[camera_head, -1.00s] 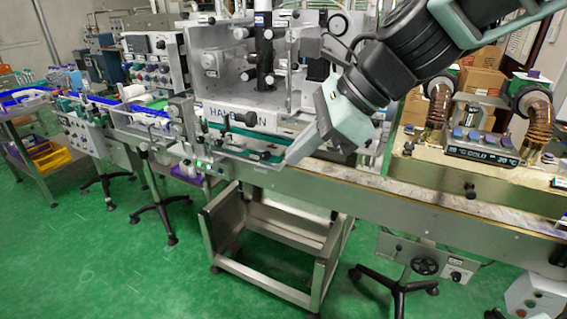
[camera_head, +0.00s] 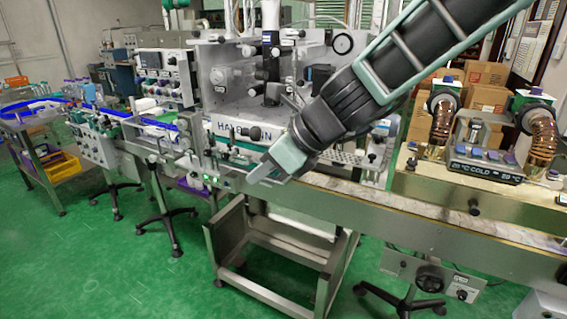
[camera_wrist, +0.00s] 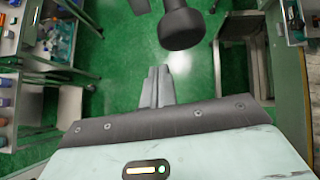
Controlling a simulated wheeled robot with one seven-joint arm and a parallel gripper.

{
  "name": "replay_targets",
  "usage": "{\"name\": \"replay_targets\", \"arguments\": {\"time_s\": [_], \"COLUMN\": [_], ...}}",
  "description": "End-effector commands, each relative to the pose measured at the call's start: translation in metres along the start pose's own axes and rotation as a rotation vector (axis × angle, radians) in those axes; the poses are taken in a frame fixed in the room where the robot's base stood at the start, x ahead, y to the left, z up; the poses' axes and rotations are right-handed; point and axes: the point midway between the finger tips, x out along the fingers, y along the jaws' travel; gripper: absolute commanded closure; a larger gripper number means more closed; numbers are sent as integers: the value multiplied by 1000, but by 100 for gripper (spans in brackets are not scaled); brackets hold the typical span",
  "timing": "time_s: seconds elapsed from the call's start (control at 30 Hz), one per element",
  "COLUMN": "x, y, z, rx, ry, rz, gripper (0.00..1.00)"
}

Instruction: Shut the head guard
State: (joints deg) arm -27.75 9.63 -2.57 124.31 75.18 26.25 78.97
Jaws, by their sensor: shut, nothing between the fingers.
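The applicator head (camera_head: 232,75) stands on the line left of my arm, with its grey back plate and black column in view. I cannot clearly make out the clear head guard or how far open it stands. A black knob (camera_head: 254,133) sits in front of the lettered front strip (camera_head: 225,128). It seems to be the dark round knob at the top of the wrist view (camera_wrist: 181,27). My gripper (camera_head: 254,178) is shut and empty, just below the knob and apart from it in the picture. Its fingertips show together in the wrist view (camera_wrist: 157,85).
A conveyor rail (camera_head: 430,207) runs along the front to the right. Coiled brown hoses and a cold-display unit (camera_head: 485,165) stand at the right. A metal stand (camera_head: 280,250) is below.

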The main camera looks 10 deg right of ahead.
Motion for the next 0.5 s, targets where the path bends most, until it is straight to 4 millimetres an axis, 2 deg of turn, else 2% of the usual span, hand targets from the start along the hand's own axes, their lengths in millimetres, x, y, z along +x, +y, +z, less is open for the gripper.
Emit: {"name": "replay_targets", "arguments": {"time_s": [0.17,0.5], "x": [9,11], "y": [0,0], "z": [10,11], "rx": [0,0], "ry": [0,0], "rz": [0,0], "gripper": [100,100]}}
